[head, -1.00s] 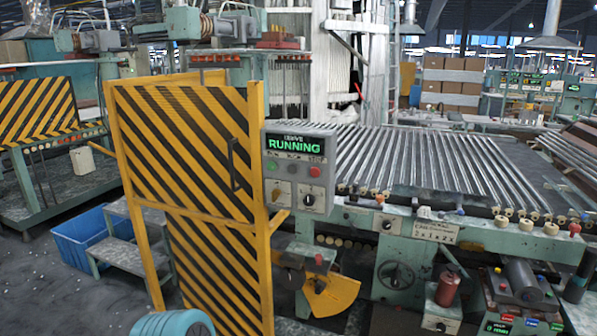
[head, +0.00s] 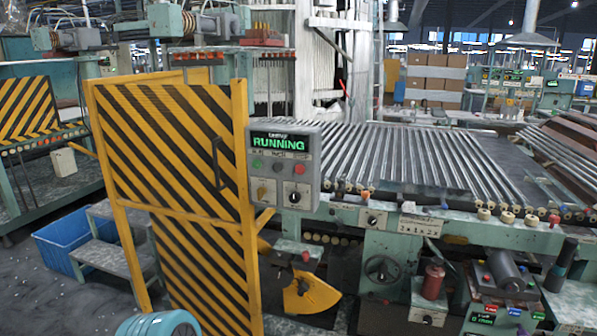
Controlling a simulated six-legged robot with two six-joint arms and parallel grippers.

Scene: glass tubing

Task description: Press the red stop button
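A grey control box (head: 283,162) stands beside the yellow-and-black striped gate, at the left end of the glass tube machine. Its display (head: 279,142) reads RUNNING in green letters. Below the display, a red button (head: 299,169) sits at the right of a row, with a green button (head: 257,164) at the left. A yellow knob and a black rotary switch are lower on the box. Neither of my grippers is in the head view.
The striped gate (head: 172,146) stands left of the box, with a dark handle. The machine bed (head: 400,158) carries many glass tubes. A blue bin (head: 68,240) and grey steps (head: 105,260) are at the left. A turquoise rounded object (head: 158,325) is at the bottom edge.

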